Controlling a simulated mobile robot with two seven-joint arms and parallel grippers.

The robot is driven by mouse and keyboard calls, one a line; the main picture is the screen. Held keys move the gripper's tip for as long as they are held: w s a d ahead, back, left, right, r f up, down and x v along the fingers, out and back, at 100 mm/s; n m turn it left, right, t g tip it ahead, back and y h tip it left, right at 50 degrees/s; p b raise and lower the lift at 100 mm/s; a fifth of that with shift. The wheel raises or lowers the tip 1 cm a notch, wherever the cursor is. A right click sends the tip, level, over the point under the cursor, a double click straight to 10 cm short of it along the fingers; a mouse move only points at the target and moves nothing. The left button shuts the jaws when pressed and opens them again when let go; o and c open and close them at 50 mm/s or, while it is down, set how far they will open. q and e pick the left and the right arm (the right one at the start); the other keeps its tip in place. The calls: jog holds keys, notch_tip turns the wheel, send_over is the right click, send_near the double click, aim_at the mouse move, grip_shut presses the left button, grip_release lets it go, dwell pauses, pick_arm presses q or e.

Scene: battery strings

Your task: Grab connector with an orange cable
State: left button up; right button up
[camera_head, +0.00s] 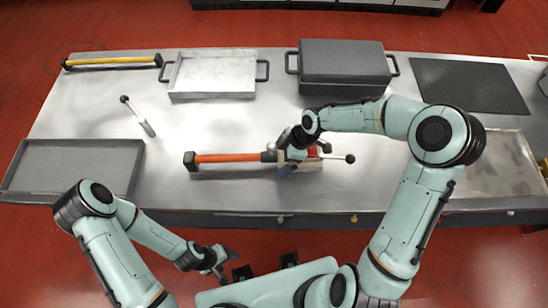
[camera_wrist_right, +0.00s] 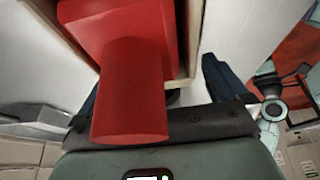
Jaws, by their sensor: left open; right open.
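The orange cable (camera_head: 228,157) lies across the middle of the table, with a black connector end (camera_head: 190,161) on its left. Its right end (camera_head: 268,156) is dark and reaches my right gripper. My right gripper (camera_head: 290,158) is open, low over a small beige and red fixture (camera_head: 313,163). In the right wrist view, a red block with a red cylinder (camera_wrist_right: 130,90) fills the middle, and the open dark fingers show on either side of it. That view shows no orange cable. My left gripper (camera_head: 217,262) is open and empty, in front of the table.
A yellow cable (camera_head: 112,61) lies at the back left. A metal tray (camera_head: 213,76) and a dark lidded box (camera_head: 342,65) stand at the back. A black-tipped rod (camera_head: 138,116) lies left of centre. A shallow grey tray (camera_head: 75,170) is at the left.

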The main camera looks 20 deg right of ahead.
jog(key=c, duration=1.3)
jog(key=shift+r, duration=0.1)
jog(key=c, duration=0.3)
